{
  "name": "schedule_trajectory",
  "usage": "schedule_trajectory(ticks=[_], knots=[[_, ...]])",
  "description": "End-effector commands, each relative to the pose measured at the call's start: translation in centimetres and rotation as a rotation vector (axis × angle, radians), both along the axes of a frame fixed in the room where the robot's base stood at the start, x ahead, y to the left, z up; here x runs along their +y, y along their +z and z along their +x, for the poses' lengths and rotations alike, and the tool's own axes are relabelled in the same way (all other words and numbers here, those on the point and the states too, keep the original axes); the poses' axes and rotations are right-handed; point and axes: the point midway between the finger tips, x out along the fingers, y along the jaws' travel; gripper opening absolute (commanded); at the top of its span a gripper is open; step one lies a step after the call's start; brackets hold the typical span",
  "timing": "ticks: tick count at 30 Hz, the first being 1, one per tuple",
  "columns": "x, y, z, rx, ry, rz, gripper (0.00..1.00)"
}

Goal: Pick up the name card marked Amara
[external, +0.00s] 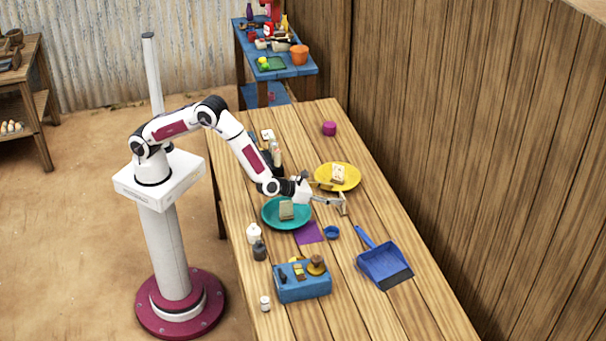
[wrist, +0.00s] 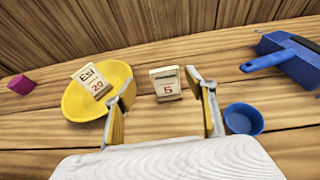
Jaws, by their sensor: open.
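A small cream name card (wrist: 167,82) stands on the wooden table, seen between my fingers in the wrist view. It shows a red 5 under a dark line of writing too small to read. A second card (wrist: 91,78), reading Esi and 20, leans on the yellow plate (wrist: 73,104); the external view also shows this card (external: 338,174). A third card-like piece (external: 286,210) is on the teal plate (external: 270,222), its writing not visible. My gripper (wrist: 166,94) is open, with its fingers pointing toward the 5 card and nothing visibly held. It shows in the external view (external: 342,203).
A blue cup (wrist: 243,119) sits right of my fingers, with a blue dustpan (external: 385,264) beyond it. A magenta block (external: 329,128) lies farther back. A purple square (external: 309,232), small bottles (external: 254,234) and a blue box (external: 303,288) are nearer the front.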

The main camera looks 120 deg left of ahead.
Motion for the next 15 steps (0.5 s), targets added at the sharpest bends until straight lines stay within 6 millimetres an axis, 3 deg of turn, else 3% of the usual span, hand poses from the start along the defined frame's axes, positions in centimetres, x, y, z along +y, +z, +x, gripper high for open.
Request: schedule_trajectory(ticks=[15], knots=[[0.28, -0.26, 0.42, -0.001, 0.000, 0.000, 0.56]])
